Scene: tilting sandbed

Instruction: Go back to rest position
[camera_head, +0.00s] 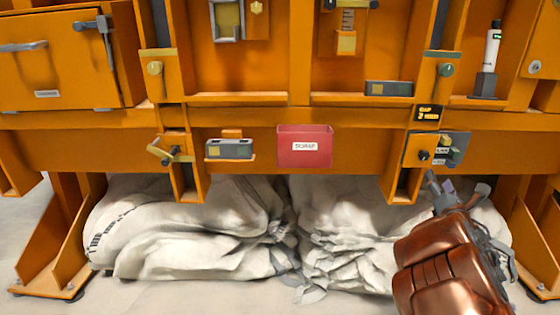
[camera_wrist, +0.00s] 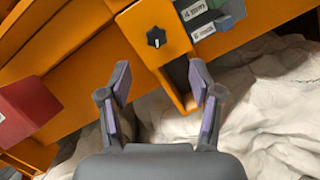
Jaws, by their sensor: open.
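My gripper (camera_head: 440,187) is at the lower right of the head view, in front of the orange frame and the white sacks. In the wrist view my gripper (camera_wrist: 160,85) is open, with its two fingers apart and nothing between them. Just beyond the fingertips is an orange box with a black knob (camera_wrist: 156,37) and green and grey labelled blocks (camera_wrist: 200,20). The same knob (camera_head: 424,155) shows in the head view just above my gripper. The fingers appear apart from the box, though the exact gap is hard to tell.
The orange sandbed frame (camera_head: 350,145) spans the view. A red bin (camera_head: 304,147) with a label hangs on its front, and a grey device (camera_head: 229,149) sits left of it. White sacks (camera_head: 190,235) lie beneath. A white bottle (camera_head: 492,45) stands at upper right.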

